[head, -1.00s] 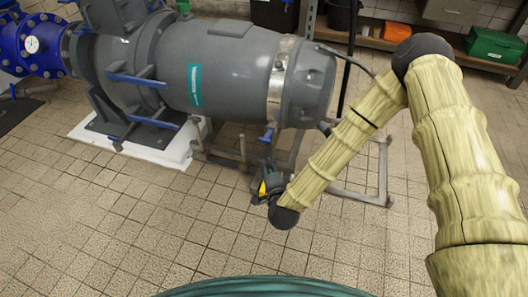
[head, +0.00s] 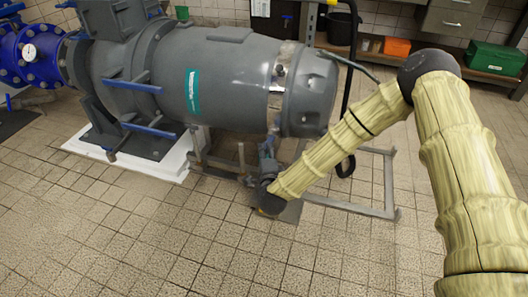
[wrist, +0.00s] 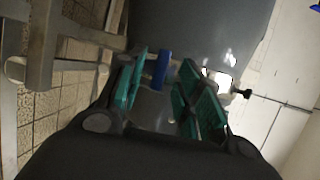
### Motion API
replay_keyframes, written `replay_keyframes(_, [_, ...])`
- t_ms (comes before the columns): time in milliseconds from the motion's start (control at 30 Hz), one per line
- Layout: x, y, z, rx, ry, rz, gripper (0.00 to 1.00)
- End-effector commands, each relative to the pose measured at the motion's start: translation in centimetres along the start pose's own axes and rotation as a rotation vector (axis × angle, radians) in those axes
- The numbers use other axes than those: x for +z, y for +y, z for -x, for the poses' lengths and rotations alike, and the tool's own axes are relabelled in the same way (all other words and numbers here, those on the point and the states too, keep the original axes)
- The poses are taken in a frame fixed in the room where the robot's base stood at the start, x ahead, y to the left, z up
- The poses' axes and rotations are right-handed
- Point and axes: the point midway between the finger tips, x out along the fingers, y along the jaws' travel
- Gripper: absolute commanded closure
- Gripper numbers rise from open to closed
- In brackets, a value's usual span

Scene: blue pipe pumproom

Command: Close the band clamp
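The band clamp (head: 277,80) is a shiny silver band around the right end of the grey motor housing (head: 228,75). Its blue lever (wrist: 162,70) shows in the wrist view under the housing, between my two teal-padded fingers. My gripper (wrist: 163,92) is open, with the fingers on either side of the lever; I see gaps and cannot tell whether either finger touches it. In the head view my gripper (head: 269,148) is just below the band and hides most of the lever. A small dark knob (wrist: 243,94) sticks out right of the fingers.
A low metal frame (head: 385,180) stands on the tiled floor right of my gripper. A white plinth (head: 80,148) carries the pump's left part. A shelf with a green box (head: 495,58) and an orange box (head: 397,47) is at the back. The front floor is clear.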

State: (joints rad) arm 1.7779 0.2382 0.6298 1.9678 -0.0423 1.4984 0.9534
Motion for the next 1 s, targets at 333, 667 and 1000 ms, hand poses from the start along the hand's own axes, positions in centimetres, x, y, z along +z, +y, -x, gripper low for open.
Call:
replay_keyframes(333, [0.0,0.0,-3.3,-0.001,0.0,0.0,0.65])
replay_keyframes(667, [0.0,-0.1,-3.5,0.0,0.0,0.0,0.65])
replay_keyframes(1000, [0.0,-0.1,-3.5,-0.002,0.0,0.001,1.0])
